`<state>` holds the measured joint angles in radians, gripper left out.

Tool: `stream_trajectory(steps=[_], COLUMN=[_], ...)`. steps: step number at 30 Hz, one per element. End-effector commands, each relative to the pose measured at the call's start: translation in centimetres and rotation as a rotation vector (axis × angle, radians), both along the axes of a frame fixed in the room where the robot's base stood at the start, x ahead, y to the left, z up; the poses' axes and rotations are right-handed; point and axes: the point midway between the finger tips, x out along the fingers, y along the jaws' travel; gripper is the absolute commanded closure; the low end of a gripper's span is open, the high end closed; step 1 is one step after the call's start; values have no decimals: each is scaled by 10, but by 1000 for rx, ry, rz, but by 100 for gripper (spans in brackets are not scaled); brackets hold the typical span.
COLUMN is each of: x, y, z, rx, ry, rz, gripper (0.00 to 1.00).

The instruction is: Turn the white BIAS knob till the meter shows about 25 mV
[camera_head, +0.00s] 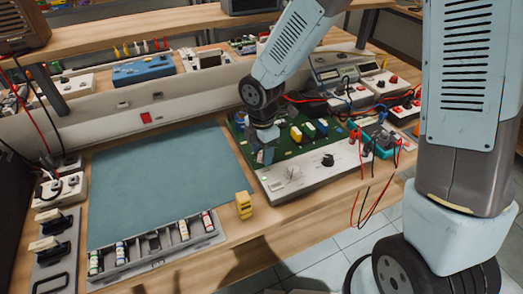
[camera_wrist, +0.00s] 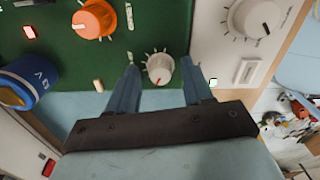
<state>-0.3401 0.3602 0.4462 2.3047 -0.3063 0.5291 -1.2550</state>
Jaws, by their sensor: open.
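In the wrist view a small white knob (camera_wrist: 160,68) with a red pointer line stands on the green board, between the fingertips of my gripper (camera_wrist: 163,78). The fingers are open, with a gap on each side of this knob. A larger white knob (camera_wrist: 254,17) is on the white panel at upper right. No BIAS label is readable, so I cannot tell which white knob bears it. In the head view my gripper (camera_head: 265,153) points down at the green board's front edge. A teal boxed device (camera_head: 383,142) with leads may be the meter; no reading is legible.
An orange knob (camera_wrist: 94,18) and a blue cylinder (camera_wrist: 28,82) stand on the board left of my fingers. The white panel (camera_head: 315,172) carries a black knob (camera_head: 328,160). Red and black leads (camera_head: 367,200) hang over the bench edge. The teal mat (camera_head: 160,175) is clear.

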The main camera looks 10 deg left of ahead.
Motion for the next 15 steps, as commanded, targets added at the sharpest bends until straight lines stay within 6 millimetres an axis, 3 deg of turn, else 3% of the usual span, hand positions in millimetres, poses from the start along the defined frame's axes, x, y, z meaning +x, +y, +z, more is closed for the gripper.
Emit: stream_trajectory(steps=[6, 15], x=[0, 0], y=[0, 0], z=[0, 0], rx=[0, 0], ry=[0, 0], rz=[0, 0], gripper=[49, 77])
